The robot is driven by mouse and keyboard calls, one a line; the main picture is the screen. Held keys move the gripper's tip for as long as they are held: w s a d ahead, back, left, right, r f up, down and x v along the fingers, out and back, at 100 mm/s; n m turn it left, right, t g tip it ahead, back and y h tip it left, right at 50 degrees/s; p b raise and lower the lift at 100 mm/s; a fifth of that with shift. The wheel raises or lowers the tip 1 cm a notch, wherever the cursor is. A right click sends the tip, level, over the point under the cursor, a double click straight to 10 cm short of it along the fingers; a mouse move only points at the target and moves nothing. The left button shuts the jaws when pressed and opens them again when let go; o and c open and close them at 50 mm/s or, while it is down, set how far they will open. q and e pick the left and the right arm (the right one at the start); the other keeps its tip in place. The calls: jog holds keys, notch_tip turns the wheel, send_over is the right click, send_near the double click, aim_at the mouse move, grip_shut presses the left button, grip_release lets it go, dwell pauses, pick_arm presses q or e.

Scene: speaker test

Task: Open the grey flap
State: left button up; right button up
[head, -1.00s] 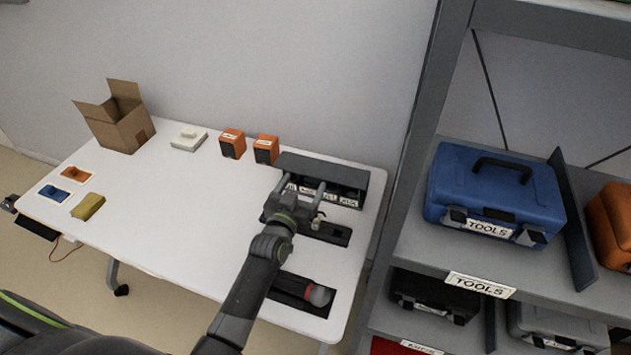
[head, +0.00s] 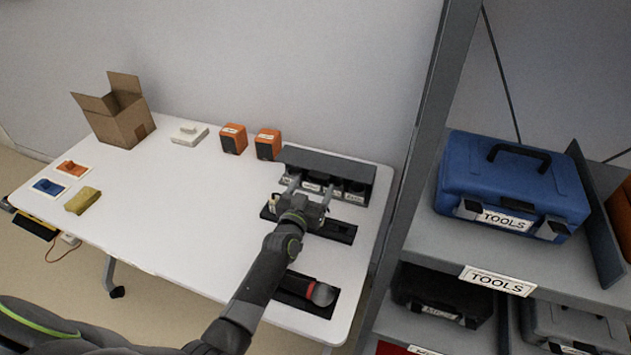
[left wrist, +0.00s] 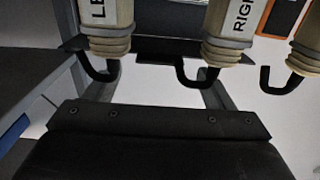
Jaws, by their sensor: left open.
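The grey flap (head: 328,160) shows as the dark grey top panel of a low box at the back right of the white table. The box front below it shows a dark inside with a row of small white labels (head: 333,189). My left gripper (head: 309,189) is open, with its two fingers pointing at the box front, below the flap. In the left wrist view, the fingers reach up toward cream labelled plugs (left wrist: 105,20) with black hooks. Nothing is seen held between them. Whether a finger touches the box or a plug I cannot tell. My right gripper is not in view.
A black tray (head: 338,231) lies under my gripper. A microphone (head: 322,293) lies nearer the front edge. A grey shelf (head: 412,215) with a blue toolbox (head: 512,180) stands close on the right. The table's middle is clear.

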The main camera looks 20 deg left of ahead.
aim_at(317, 178)
pick_arm(q)
jog(key=shift+w, duration=1.5)
jog(key=shift+c, duration=0.2)
